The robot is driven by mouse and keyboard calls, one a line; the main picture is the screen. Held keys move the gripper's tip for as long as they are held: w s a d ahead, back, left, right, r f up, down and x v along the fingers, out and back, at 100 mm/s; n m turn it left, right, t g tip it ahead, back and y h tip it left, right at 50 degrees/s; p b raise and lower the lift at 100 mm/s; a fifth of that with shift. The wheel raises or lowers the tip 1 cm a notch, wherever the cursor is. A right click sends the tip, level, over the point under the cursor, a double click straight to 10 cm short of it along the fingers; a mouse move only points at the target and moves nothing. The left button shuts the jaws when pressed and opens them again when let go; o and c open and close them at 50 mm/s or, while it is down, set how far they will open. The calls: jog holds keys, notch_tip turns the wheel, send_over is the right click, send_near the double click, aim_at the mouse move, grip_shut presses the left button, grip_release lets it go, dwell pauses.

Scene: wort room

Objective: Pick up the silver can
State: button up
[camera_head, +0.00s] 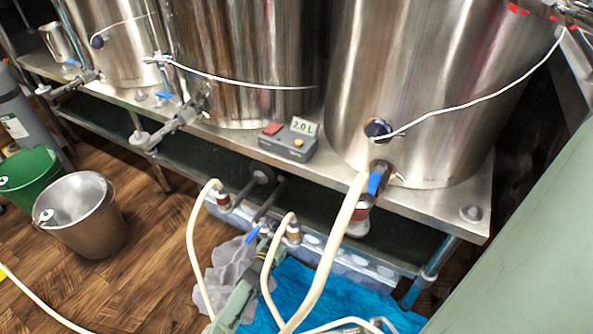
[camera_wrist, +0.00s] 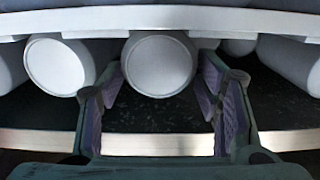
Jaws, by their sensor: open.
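In the wrist view, a pale grey cylinder (camera_wrist: 158,65) lies on its side with its round end facing me. It may be the silver can; its colour looks dull grey-white in the shade. My gripper (camera_wrist: 160,78) is open, with one finger to the left of this cylinder's end and one to the right. I see no clear contact between the fingers and the cylinder. The cylinder's far part is hidden. I cannot clearly make out my gripper or this cylinder in the head view.
Another pale cylinder (camera_wrist: 60,66) lies to the left, with more at both sides. A light board edge (camera_wrist: 160,20) runs close above them, and a pale shelf edge (camera_wrist: 160,144) runs below. The head view shows steel vats (camera_head: 420,90), hoses (camera_head: 330,245) and a metal bucket (camera_head: 95,235).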

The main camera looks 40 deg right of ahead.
jog(key=b+x, duration=0.2)
jog(key=x, duration=0.3)
jog(key=shift+d+f+b, duration=0.1)
jog(key=shift+f+b, duration=0.2)
jog(key=shift+b, duration=0.1)
jog(key=shift+w+d+r, duration=0.15)
jog(key=shift+d, duration=0.1)
jog(key=shift+c, duration=0.6)
jog(key=c, duration=0.3)
jog(key=shift+c, duration=0.2)
